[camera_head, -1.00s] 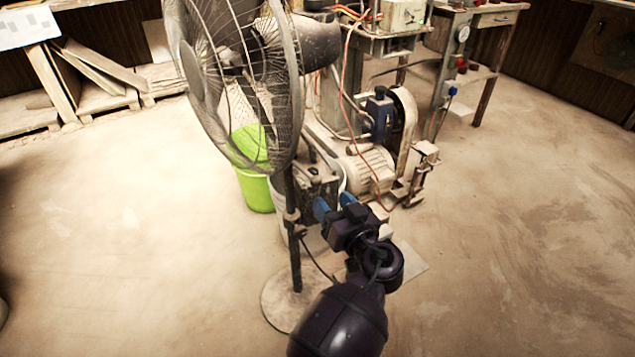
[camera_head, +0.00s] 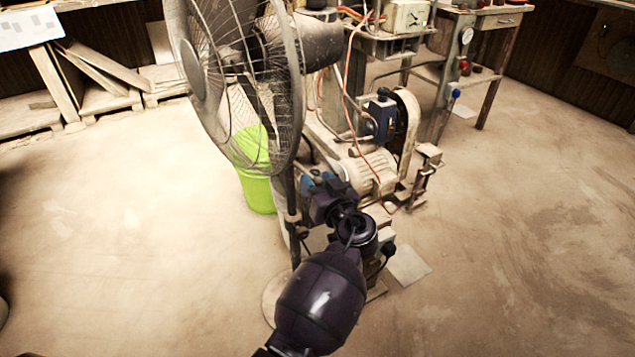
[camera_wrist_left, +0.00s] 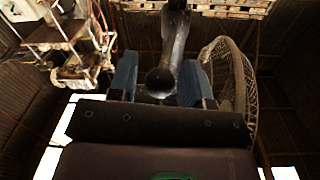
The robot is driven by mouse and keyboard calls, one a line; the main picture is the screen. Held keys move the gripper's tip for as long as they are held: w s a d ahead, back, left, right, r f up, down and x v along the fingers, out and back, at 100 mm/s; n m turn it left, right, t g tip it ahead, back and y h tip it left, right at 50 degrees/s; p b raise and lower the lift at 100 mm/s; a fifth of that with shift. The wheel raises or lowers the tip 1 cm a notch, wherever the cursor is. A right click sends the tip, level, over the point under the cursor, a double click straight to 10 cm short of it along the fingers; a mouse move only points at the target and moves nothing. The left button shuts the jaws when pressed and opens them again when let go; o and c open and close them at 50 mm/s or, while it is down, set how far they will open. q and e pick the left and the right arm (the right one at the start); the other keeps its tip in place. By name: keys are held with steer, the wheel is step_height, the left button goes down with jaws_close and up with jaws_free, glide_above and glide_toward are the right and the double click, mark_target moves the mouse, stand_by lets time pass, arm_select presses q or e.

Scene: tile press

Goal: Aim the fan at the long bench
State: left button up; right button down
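The fan (camera_head: 240,85) stands on a thin dark pole, left of centre in the head view. Its caged face points left, with the motor housing (camera_head: 312,42) on the right. My left gripper (camera_head: 317,179) is just right of the pole, below the motor housing. In the left wrist view its blue fingers (camera_wrist_left: 158,84) are apart, and a dark bar with a round end (camera_wrist_left: 160,82) shows between them; I cannot tell if they touch it. The fan cage (camera_wrist_left: 232,85) is at the right there. My right gripper is not in view. I cannot tell which bench is the long one.
A green bucket (camera_head: 256,190) stands behind the pole. A motor and press machine (camera_head: 375,170) stand close on the right. A workbench with a drawer (camera_head: 500,20) is at the back right. Boards lean at the back left (camera_head: 95,75). Floor at left and right is clear.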

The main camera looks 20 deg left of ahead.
arm_select(q)
jaws_close()
steer(key=shift+s, duration=0.1)
